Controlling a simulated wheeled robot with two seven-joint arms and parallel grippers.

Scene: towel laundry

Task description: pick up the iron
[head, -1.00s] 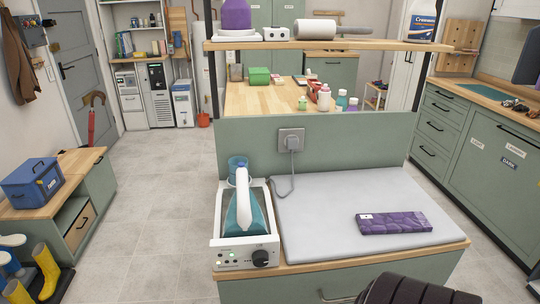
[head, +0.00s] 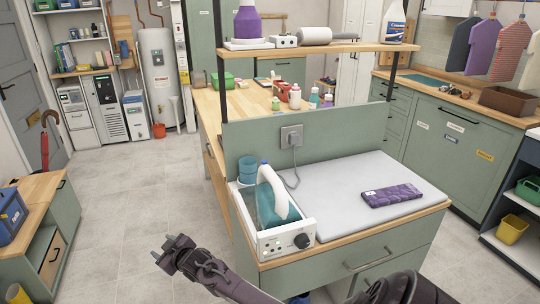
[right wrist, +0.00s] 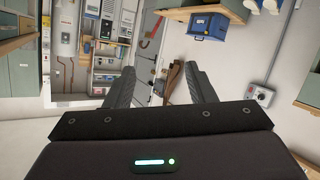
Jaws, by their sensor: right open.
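The iron (head: 267,206), teal with a white handle, rests in a white station (head: 285,238) with a black knob, on the left of the wooden-edged counter. My right gripper (head: 171,250) is in front of and left of the counter, over the floor, apart from the iron. It is open and empty. In the right wrist view its two fingers (right wrist: 160,82) stand wide apart with nothing between them, and the iron does not show there. My left gripper is not in view.
A grey pad (head: 330,185) with a folded purple cloth (head: 392,196) lies right of the iron. A blue cup (head: 248,169) stands behind it. A cord runs to a wall socket (head: 291,136). A low cabinet (head: 62,215) stands left; the floor between is free.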

